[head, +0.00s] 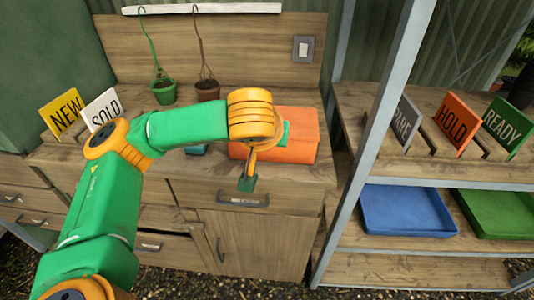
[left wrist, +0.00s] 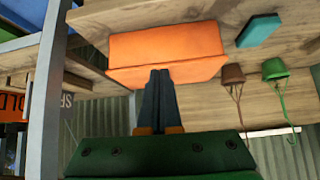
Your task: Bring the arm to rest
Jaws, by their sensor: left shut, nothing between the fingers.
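My left arm reaches across the head view from the lower left, over the wooden bench (head: 330,72). My left gripper (head: 247,184) points down near the bench's front edge, in front of an orange box (head: 302,135). In the left wrist view, which looks upside down, the left gripper's dark fingers (left wrist: 158,75) are together and empty. They overlap the near edge of the orange box (left wrist: 165,44) in that picture; I cannot tell whether they touch it. My right gripper is in neither view.
A teal block (head: 196,150) lies left of the box, partly hidden by my arm. Green (head: 163,93) and brown (head: 207,90) hanging pots are behind. NEW (head: 63,115) and SOLD (head: 103,108) signs stand left. A shelf post (head: 375,140) and blue tray (head: 405,212) are right.

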